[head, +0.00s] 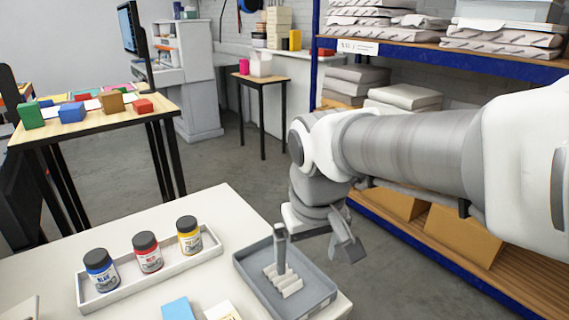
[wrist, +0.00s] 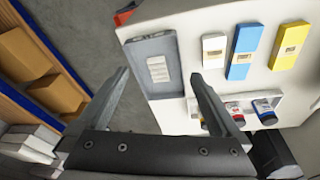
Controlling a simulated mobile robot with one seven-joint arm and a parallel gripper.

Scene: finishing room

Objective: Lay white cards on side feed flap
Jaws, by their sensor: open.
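My gripper (head: 312,250) is open with nothing between its fingers, near the right end of the white table. In the wrist view its fingers (wrist: 159,76) stand wide apart. A small white banded stack (wrist: 214,50), perhaps the white cards, lies on the table beside a blue one (wrist: 240,52) and a yellow one (wrist: 289,46). In the head view the pale stack (head: 222,312) is cut by the bottom edge. A grey tray (head: 245,268) holds a ribbed white piece (head: 285,282); one finger partly covers it. I cannot make out a side feed flap.
A white tray (head: 92,302) with blue, red and yellow bottles stands on the white table (head: 225,205). A wooden table (head: 90,123) with coloured blocks is at left. A white machine (head: 185,80) stands behind. Shelving (head: 440,62) fills the right. Floor (head: 225,155) between is clear.

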